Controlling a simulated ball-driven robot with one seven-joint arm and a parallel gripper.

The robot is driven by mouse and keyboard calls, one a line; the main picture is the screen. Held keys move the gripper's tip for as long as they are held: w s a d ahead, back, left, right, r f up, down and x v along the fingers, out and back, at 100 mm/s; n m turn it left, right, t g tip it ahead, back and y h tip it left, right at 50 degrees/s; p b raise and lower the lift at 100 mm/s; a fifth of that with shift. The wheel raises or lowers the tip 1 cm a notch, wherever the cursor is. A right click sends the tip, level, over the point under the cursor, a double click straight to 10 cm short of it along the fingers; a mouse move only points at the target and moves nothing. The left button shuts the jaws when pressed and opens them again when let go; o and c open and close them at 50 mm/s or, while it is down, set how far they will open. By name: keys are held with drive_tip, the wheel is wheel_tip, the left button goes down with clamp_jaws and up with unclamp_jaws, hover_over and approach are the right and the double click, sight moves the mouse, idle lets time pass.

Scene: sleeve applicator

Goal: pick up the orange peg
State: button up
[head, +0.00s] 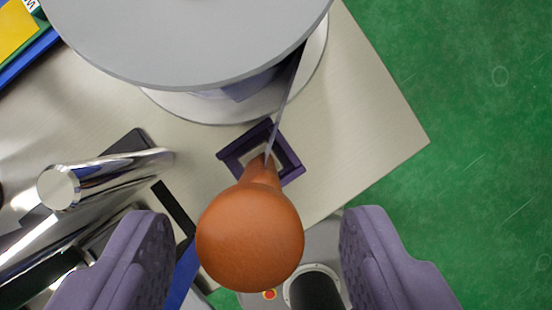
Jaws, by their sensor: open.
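The orange peg (250,238) stands near the lower middle of the head view, seen from above, with a round knob on top. Its narrow lower end reaches toward a square purple frame (291,161); whether it touches the frame is unclear. My gripper (255,248) is open, with one purple finger on each side of the peg's knob. The left finger is closer to the knob than the right one, and a gap shows on both sides.
A large grey reel (200,35) fills the top, with a thin strip (284,105) running down to the purple frame. The metal table (375,130) ends at right above green floor (480,120).

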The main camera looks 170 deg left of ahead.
sight(259, 180)
drive_tip(key=b+x, duration=0.1)
drive_tip(key=x, duration=0.3)
drive_tip(key=shift+w+r, duration=0.1)
drive_tip(key=shift+r, duration=0.15)
clamp_jaws()
drive_tip(key=shift+r, duration=0.1)
